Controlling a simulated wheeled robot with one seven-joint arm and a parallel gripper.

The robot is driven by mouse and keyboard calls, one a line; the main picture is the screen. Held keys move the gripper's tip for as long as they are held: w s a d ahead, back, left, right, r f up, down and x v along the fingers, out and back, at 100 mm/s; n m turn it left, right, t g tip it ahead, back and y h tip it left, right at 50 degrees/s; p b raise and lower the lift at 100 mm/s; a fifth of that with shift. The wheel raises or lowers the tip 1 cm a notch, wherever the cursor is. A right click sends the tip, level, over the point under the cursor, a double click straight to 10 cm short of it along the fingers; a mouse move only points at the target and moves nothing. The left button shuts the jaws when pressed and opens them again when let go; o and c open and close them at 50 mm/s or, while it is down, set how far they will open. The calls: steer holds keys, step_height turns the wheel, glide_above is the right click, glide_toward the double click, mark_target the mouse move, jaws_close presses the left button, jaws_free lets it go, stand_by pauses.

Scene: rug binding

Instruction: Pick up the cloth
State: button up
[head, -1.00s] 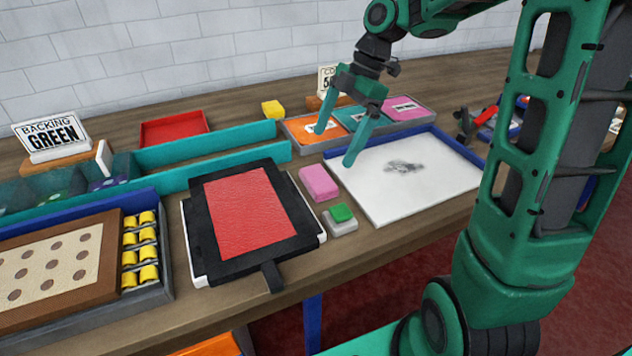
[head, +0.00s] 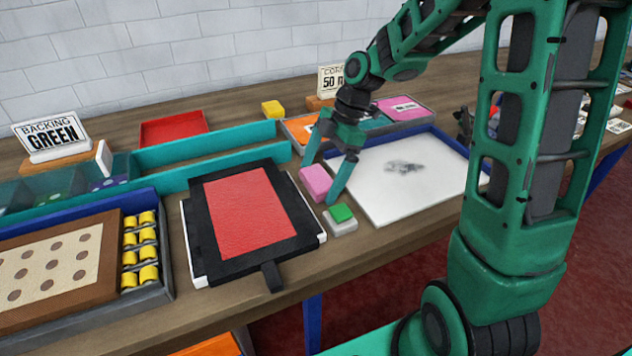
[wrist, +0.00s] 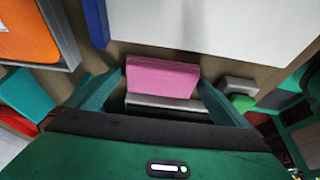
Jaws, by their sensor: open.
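The cloth (head: 314,183) looks like a thick pink block on the wooden table, just left of the white board. In the wrist view the cloth (wrist: 162,76) lies between my fingertips, with a pale grey edge along its near side. My gripper (head: 320,181) is open, with one finger to each side of the cloth. In the wrist view my gripper (wrist: 157,92) shows both fingers apart, with a gap to the cloth on the left. Whether the right finger touches it I cannot tell.
A green-topped grey block (head: 341,219) sits close in front of the right finger. The white board (head: 400,195) with a dark smudge and blue rim lies to the right. A black frame with a red panel (head: 238,213) lies to the left.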

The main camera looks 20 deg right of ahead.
mark_target(312, 179)
steer(key=shift+c, duration=0.3)
steer(key=c, duration=0.9)
steer(key=shift+r, duration=0.15)
steer(key=shift+r, duration=0.6)
step_height(312, 179, up, 3)
steer(key=s+a+r, duration=0.2)
steer(key=a, duration=0.1)
steer(key=s+a+r, duration=0.2)
steer(key=a, duration=0.1)
steer(key=s+a+r, duration=0.2)
steer(key=a, duration=0.2)
steer(key=shift+r, duration=0.3)
